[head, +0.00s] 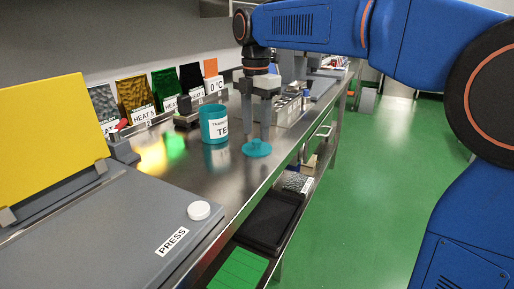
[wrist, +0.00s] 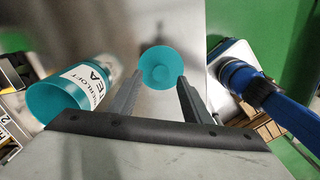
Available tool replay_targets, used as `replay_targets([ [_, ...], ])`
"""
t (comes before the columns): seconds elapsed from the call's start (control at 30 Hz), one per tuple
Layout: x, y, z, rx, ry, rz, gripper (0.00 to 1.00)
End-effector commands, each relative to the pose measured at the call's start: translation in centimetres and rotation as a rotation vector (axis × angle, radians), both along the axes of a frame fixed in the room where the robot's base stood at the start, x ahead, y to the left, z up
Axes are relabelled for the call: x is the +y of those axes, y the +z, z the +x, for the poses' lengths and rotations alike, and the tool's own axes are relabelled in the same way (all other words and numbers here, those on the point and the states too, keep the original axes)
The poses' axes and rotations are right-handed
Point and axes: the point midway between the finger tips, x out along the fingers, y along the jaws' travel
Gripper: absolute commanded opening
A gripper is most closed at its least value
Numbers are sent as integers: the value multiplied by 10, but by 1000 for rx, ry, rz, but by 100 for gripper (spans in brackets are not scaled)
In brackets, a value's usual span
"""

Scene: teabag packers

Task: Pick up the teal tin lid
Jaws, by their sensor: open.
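The teal tin lid (head: 257,149) lies flat on the steel bench near its front edge. It is a round disc with a small raised knob. In the wrist view the lid (wrist: 162,66) is just beyond the fingertips, centred between them. My gripper (head: 262,138) points down above the lid, with its fingers apart and nothing between them; it also shows in the wrist view (wrist: 158,80). I cannot tell whether the fingertips touch the lid. The teal tin (head: 214,124), with a white TEA label, stands upright and open to the left of the lid.
A grey press (head: 120,225) with a white button (head: 199,210) fills the near left. A yellow panel (head: 50,135) stands on it. Coloured sample pouches (head: 165,85) line the wall. A metal box (head: 285,108) sits behind my gripper. A lower shelf holds a black tray (head: 268,222).

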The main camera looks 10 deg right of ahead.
Motion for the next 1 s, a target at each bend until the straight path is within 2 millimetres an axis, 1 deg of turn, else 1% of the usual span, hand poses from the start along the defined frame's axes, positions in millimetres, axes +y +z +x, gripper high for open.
replay_targets([
  [0.03, 0, -8, -2, 1, 0, -1, 44],
  [0.1, 0, -17, -2, 2, 0, -1, 44],
  [0.2, 0, -27, -2, 1, 0, -1, 44],
  [0.33, 0, -33, -2, 0, 0, 0, 44],
  [0.53, 0, -33, -1, 0, 0, 0, 44],
  [0.57, 0, -33, -1, 0, 0, 0, 37],
  [0.6, 0, -33, -1, 0, 0, 0, 28],
  [0.67, 0, -33, -1, 0, 0, 0, 13],
  [0.7, 0, -33, -1, 0, 0, 0, 4],
  [0.73, 0, -33, -1, 0, 0, 0, 0],
  [1.0, 0, -32, -1, 0, 0, 0, 0],
])
